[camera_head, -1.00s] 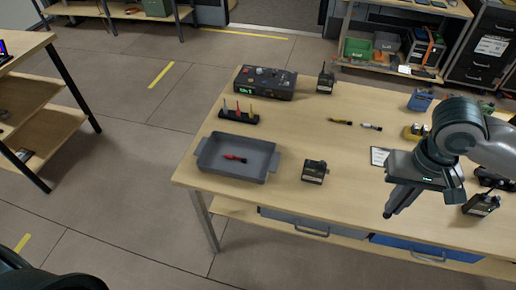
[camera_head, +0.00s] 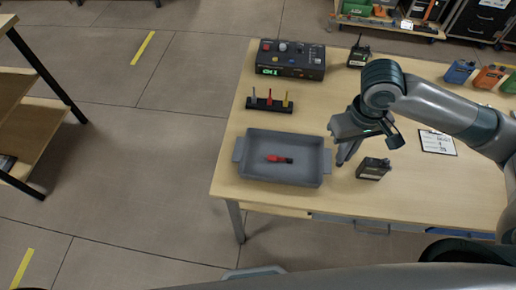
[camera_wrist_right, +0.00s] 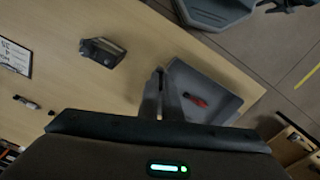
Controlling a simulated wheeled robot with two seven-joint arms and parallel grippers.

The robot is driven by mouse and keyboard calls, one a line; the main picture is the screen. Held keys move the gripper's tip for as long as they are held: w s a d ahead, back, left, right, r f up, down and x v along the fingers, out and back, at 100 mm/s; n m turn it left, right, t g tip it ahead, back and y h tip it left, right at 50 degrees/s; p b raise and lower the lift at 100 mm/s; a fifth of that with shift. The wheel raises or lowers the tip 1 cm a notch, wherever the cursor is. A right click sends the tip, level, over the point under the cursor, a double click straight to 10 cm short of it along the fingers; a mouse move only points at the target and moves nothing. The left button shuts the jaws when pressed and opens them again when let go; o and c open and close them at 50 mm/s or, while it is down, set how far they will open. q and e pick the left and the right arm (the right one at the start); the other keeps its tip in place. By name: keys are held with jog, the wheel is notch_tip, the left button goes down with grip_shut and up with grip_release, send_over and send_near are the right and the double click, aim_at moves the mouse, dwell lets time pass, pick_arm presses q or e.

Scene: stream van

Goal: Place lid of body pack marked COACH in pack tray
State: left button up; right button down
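The pack tray is taken to be the grey two-handled tray (camera_head: 255,180) on the table's left part; a red and black item (camera_head: 279,159) lies in it. My right gripper (camera_head: 343,160) is just right of the tray's right wall, pointing down. In the right wrist view its fingers (camera_wrist_right: 160,92) are close together, beside the tray (camera_wrist_right: 222,88); I cannot make out anything between them. A small dark pack (camera_head: 373,169) stands right of the gripper; its marking is unreadable. I cannot make out a lid or the word COACH. My left gripper is out of view.
Behind the tray are a rack (camera_head: 268,105) with upright coloured pieces and a black box (camera_head: 291,60) with a green display. A handheld radio (camera_head: 359,54) stands behind my right arm. A white label card (camera_head: 437,142) lies to the right. Bare tabletop lies between rack and gripper.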

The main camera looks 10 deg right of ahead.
jog(key=shift+w+a+f, duration=0.1)
jog(key=shift+w+a, duration=0.15)
jog(key=shift+a+f, duration=0.1)
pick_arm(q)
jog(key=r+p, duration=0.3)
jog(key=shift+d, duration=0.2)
pick_arm(e)
jog(key=w+a+f, duration=0.5)
jog(key=a+f, duration=0.1)
jog(key=a, duration=0.4)
jog(key=shift+f, duration=0.4)
